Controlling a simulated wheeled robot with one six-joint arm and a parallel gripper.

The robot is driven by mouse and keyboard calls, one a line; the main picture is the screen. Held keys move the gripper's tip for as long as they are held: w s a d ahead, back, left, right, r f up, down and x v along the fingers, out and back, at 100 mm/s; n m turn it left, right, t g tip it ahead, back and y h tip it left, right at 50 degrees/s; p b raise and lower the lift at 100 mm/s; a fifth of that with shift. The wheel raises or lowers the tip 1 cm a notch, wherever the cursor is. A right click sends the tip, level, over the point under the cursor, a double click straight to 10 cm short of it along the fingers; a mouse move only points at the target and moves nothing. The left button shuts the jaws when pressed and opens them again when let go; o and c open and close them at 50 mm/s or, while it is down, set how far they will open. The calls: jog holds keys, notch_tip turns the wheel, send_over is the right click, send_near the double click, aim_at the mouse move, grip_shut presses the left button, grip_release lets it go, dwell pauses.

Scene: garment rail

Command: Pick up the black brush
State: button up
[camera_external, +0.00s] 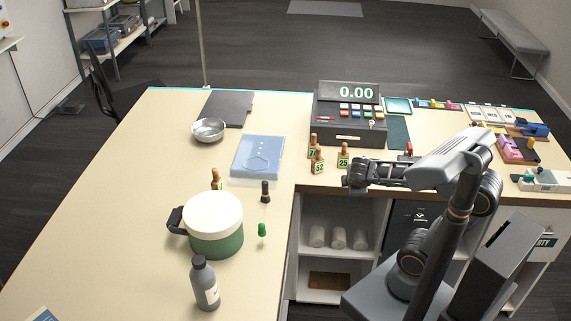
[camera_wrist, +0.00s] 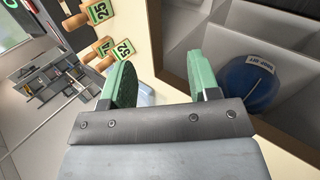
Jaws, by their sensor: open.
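A small dark upright object (camera_external: 265,192) with a brownish lower part stands on the counter, right of the green pot; it may be the black brush, but it is too small to be sure. My gripper (camera_external: 350,176) is at the counter's inner edge, right of that object and well apart from it, near the numbered tags. In the wrist view my gripper (camera_wrist: 168,70) has its two green-padded fingers spread with nothing between them. No brush shows in the wrist view.
A green pot with white lid (camera_external: 214,222), a grey bottle (camera_external: 205,284) and a small green-topped object (camera_external: 262,231) stand nearby. Numbered wooden tags (camera_external: 343,156) stand close to my gripper. A blue folder (camera_external: 257,157), metal bowl (camera_external: 209,130) and register (camera_external: 350,120) lie farther back.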

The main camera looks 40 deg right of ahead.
jog(key=w+a+f+n+t+h+b, duration=0.2)
jog(key=w+a+f+n+t+b, duration=0.3)
jog(key=n, duration=0.3)
jog(key=n+t+y+b, duration=0.4)
jog(key=n+t+b, duration=0.4)
jog(key=n, duration=0.7)
send_near(267, 191)
jog(key=shift+n+g, duration=0.3)
jog(key=w, duration=0.2)
jog(key=w+b, duration=0.1)
jog(key=w, duration=0.3)
jog(key=shift+w+d+r, duration=0.3)
jog(key=shift+d+r, duration=0.1)
jog(key=shift+w+d+f, duration=0.1)
jog(key=shift+w+d, duration=0.1)
jog(key=shift+w, duration=0.85)
jog(key=shift+w+d, duration=0.2)
jog(key=shift+w, duration=0.85)
jog(key=shift+w+d, duration=0.2)
jog(key=shift+w, duration=0.85)
jog(key=shift+c, duration=0.2)
jog(key=c, duration=1)
